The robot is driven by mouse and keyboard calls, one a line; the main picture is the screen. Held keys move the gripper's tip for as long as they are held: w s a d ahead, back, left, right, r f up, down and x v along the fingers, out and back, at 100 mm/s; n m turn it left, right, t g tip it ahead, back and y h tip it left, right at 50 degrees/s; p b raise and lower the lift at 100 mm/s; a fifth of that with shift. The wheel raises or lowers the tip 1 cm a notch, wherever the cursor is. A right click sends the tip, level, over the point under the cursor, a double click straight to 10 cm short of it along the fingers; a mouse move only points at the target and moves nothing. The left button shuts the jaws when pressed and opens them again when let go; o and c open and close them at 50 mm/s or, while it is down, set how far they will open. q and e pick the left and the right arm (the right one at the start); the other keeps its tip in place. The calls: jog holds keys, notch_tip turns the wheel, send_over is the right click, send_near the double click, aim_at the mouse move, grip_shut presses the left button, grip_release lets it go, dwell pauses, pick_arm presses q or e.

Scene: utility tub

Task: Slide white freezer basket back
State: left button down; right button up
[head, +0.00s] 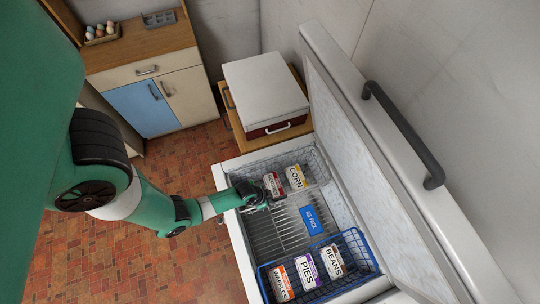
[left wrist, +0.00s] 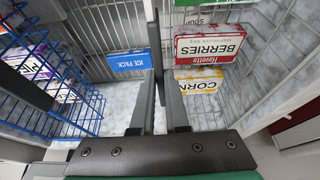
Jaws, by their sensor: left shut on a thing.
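The white freezer basket (head: 318,162) is a wire basket at the far end of the open chest freezer. It holds a corn box (head: 297,177) and a red-and-white berries box (head: 271,184). In the left wrist view its wire side (left wrist: 285,60) shows at the right, with the berries box (left wrist: 209,48) and a partly cut-off soup box (left wrist: 196,18) inside. My left gripper (head: 272,198) is at the basket's near side, shut on what looks like its wire rim; the fingers hide the exact contact. My right gripper is not in view.
A blue wire basket (head: 262,276) with waffles, pies and beans boxes fills the freezer's near end. A blue ice pack (head: 311,220) lies between the baskets. The raised lid (head: 375,130) stands along the right. A white-topped box (head: 264,90) stands beyond the freezer.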

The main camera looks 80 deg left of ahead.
pick_arm(q)
jog(key=c, duration=1.3)
grip_release()
jog(key=shift+o, duration=0.5)
jog(key=shift+a, duration=0.2)
jog(key=shift+r, duration=0.1)
jog(key=p+v, duration=0.5)
jog(key=v, duration=0.6)
jog(key=shift+r, duration=0.15)
jog(key=shift+s+d, duration=0.1)
jog(key=shift+s, duration=0.05)
